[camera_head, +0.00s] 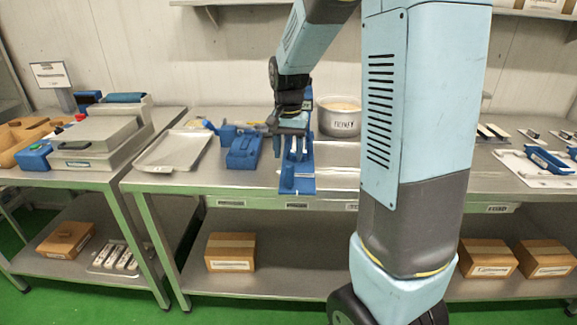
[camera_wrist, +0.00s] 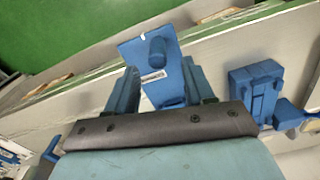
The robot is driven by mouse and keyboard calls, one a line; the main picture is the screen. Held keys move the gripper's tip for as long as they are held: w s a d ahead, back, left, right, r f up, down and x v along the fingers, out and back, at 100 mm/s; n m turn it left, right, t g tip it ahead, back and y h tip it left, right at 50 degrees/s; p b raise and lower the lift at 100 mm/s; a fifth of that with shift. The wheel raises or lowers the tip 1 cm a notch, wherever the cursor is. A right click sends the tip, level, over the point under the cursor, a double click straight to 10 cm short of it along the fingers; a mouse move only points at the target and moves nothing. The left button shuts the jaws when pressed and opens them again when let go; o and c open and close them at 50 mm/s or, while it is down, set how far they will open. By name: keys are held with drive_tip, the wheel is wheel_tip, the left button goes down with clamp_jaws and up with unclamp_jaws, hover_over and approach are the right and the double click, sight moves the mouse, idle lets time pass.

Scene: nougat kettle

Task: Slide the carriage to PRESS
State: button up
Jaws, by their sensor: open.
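A blue slide fixture (camera_head: 297,184) stands on the middle table, its front end towards the table edge. In the wrist view its blue front plate (camera_wrist: 134,50) bears a white mark, a round blue knob (camera_wrist: 157,50) and a small white label. I cannot read the label or make out the word PRESS. My gripper (camera_head: 296,150) is open at the fixture, pointing down. Its fingers are hard to separate from the fixture parts, and I cannot tell whether they touch the carriage. My dark wrist edge hides the rear of the fixture in the wrist view.
A blue box (camera_head: 243,151) stands just left of the fixture; it also shows in the wrist view (camera_wrist: 255,92). A grey tray (camera_head: 172,151) lies farther left. A labelled pot (camera_head: 339,118) stands behind right. My arm hides part of the table to the right.

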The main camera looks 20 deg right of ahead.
wheel_tip(320, 180, up, 6)
idle(0.4)
drive_tip(key=shift+s, duration=0.1)
drive_tip(key=s+r+n+t, duration=0.2)
drive_tip(key=s+r+n, duration=0.1)
drive_tip(key=s, duration=0.8)
drive_tip(key=s+a+r+n+t, duration=0.1)
drive_tip(key=s+r+n+t, duration=0.2)
drive_tip(key=s, duration=0.8)
drive_tip(key=shift+s+a+r+n+t, duration=0.2)
drive_tip(key=shift+a+r+n+t, duration=0.15)
drive_tip(key=shift+r, duration=0.2)
drive_tip(key=shift+d, duration=0.1)
idle(0.9)
